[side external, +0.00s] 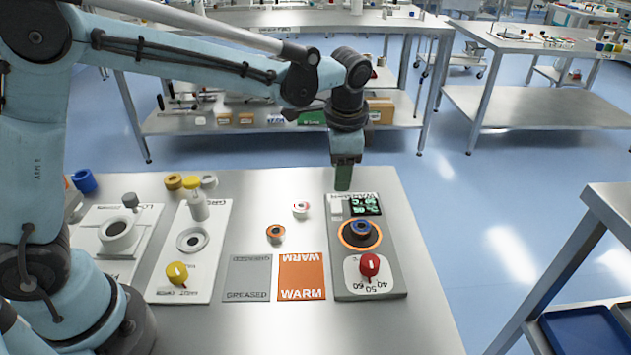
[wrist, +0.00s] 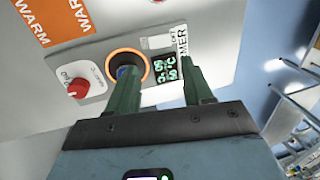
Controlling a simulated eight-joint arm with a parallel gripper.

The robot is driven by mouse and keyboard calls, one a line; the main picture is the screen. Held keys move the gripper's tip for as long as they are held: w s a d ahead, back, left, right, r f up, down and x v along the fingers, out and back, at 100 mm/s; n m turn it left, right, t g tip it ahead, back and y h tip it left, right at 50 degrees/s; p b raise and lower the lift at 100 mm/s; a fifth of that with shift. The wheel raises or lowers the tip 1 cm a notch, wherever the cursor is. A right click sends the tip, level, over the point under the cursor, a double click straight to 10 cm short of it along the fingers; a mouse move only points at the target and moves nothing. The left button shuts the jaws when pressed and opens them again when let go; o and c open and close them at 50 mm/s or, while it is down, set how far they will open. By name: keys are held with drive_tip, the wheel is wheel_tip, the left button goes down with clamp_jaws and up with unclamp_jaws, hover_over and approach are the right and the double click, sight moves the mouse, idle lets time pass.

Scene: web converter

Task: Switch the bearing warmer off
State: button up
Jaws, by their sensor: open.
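The bearing warmer (side external: 392,278) is a grey box at the right of the table. Its display (side external: 365,204) is lit with green digits, also visible in the wrist view (wrist: 166,67). A pale switch-like piece (side external: 336,206) sits beside the display. A blue bearing (side external: 361,228) lies inside the orange ring. A red knob (side external: 369,266) sits on a white dial marked 40, 50, 60; it also shows in the wrist view (wrist: 78,88). My gripper (side external: 343,180) is above the warmer's display end. In the wrist view its green fingers (wrist: 157,70) are apart and empty, and one partly hides the ring.
An orange WARM pad (side external: 302,264) and a grey GREASED pad (side external: 248,291) lie left of the warmer. Two small rings (side external: 275,233) (side external: 301,209) lie behind them. A white station with a yellow knob (side external: 177,272) stands further left. The table's right edge is close to the warmer.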

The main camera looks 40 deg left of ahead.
sight(337, 205)
drive_tip(key=f, duration=0.5)
drive_tip(key=w+a+f, duration=0.1)
drive_tip(key=f, duration=0.2)
drive_tip(key=shift+f, duration=0.35)
drive_tip(key=c, duration=0.8)
drive_tip(key=shift+w+a+g+h, duration=0.3)
drive_tip(key=shift+g+h, duration=0.4)
drive_tip(key=shift+w+a+g+h, duration=0.1)
drive_tip(key=shift+g+h, duration=0.7)
drive_tip(key=o, duration=0.8)
drive_tip(key=shift+r, duration=0.1)
